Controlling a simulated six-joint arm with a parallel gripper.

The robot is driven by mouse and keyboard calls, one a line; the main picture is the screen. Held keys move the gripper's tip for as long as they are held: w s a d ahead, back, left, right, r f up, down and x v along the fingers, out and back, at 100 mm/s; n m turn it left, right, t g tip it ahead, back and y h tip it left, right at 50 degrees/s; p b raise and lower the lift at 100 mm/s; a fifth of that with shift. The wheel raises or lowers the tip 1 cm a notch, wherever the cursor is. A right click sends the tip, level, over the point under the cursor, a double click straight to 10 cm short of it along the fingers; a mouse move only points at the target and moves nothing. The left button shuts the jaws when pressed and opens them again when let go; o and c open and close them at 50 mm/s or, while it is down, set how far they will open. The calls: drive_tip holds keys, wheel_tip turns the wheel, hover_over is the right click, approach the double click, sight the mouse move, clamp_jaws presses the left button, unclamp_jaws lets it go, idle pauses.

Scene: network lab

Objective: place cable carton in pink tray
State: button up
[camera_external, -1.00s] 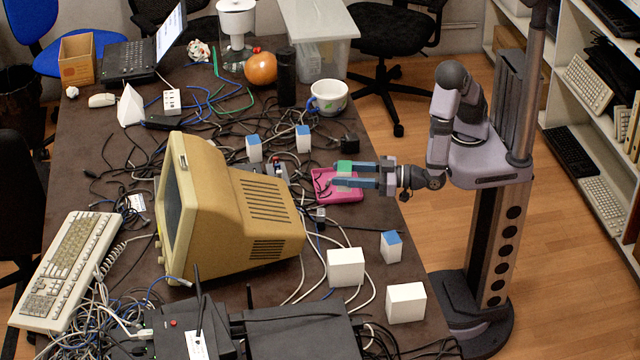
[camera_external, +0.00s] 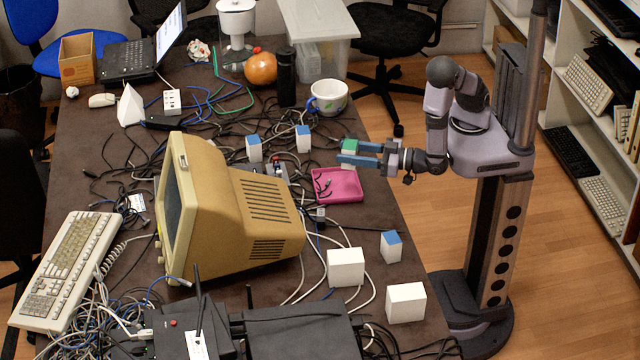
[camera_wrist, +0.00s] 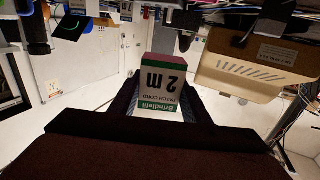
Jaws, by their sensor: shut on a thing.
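The cable carton (camera_external: 350,146) is a small white box with a green top. My gripper (camera_external: 348,154) is shut on it, with one blue finger on each side. In the wrist view the carton (camera_wrist: 161,82) sits between the fingers, its "2 m" patch cord label upside down. The pink tray (camera_external: 345,189) lies on the table just below the carton in the outside view. The tray's floor shows, with dark cable ends at its left part. The carton appears held up beyond the tray's far edge; its exact height is hard to tell.
Blue-topped white boxes (camera_external: 303,143) stand behind and in front of the tray, and plain white boxes (camera_external: 345,267) stand nearer. The beige monitor (camera_external: 255,215) is to the left. A white cup (camera_external: 329,98) is behind. Loose cables cover much of the table.

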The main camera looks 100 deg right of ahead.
sight(349, 192)
drive_tip(key=shift+f, duration=4.95)
drive_tip(key=shift+b, duration=0.3)
drive_tip(key=shift+f, duration=0.2)
drive_tip(key=o, duration=1.1)
drive_tip(key=shift+r, duration=0.2)
